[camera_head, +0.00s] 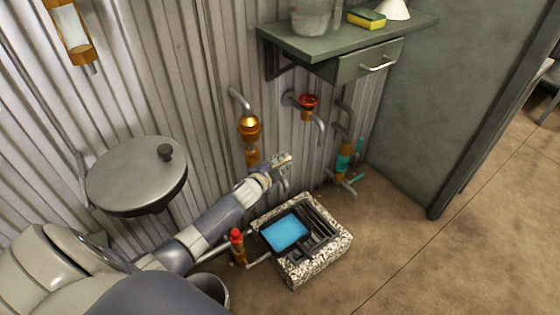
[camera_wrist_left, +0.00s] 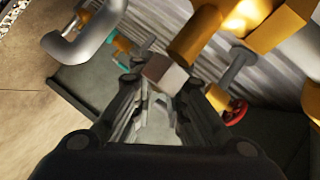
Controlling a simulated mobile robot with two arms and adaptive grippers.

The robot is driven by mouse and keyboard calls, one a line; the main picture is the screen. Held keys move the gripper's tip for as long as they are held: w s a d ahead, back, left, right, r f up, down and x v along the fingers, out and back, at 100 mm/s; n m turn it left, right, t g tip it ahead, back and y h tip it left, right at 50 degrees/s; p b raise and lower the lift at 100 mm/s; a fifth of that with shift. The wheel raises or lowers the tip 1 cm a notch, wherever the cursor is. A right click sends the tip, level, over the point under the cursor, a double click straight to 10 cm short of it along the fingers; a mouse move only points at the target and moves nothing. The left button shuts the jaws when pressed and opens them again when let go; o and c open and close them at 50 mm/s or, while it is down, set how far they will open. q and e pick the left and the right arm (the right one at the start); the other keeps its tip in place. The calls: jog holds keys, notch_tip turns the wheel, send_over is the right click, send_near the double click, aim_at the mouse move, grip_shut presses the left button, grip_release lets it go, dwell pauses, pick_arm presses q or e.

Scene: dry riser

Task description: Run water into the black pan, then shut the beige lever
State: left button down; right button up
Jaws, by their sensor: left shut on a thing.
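The beige lever (camera_head: 284,158) is on the brass tap at the corrugated wall. My left gripper (camera_head: 279,170) is at the lever. In the left wrist view, the pale end of the lever (camera_wrist_left: 167,73) is between the fingertips (camera_wrist_left: 160,92), and the gripper is shut on it. The black pan (camera_head: 265,237) sits in the speckled stone basin (camera_head: 314,271), below and right of the gripper. Bright blue water (camera_head: 286,232) shows in the pan. I cannot make out a running stream. My right gripper is not in view.
A red wheel valve (camera_head: 309,101) and a teal-handled valve (camera_head: 346,162) are on the wall to the right. A red-topped valve (camera_head: 237,237) stands left of the basin. A green shelf (camera_head: 340,42) juts out above. The floor right of the basin is clear.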

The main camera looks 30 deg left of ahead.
pick_arm(q)
jog(key=shift+d+f, duration=0.1)
jog(key=shift+f, duration=0.05)
jog(key=c, duration=1.6)
grip_release()
jog(key=v, duration=1.2)
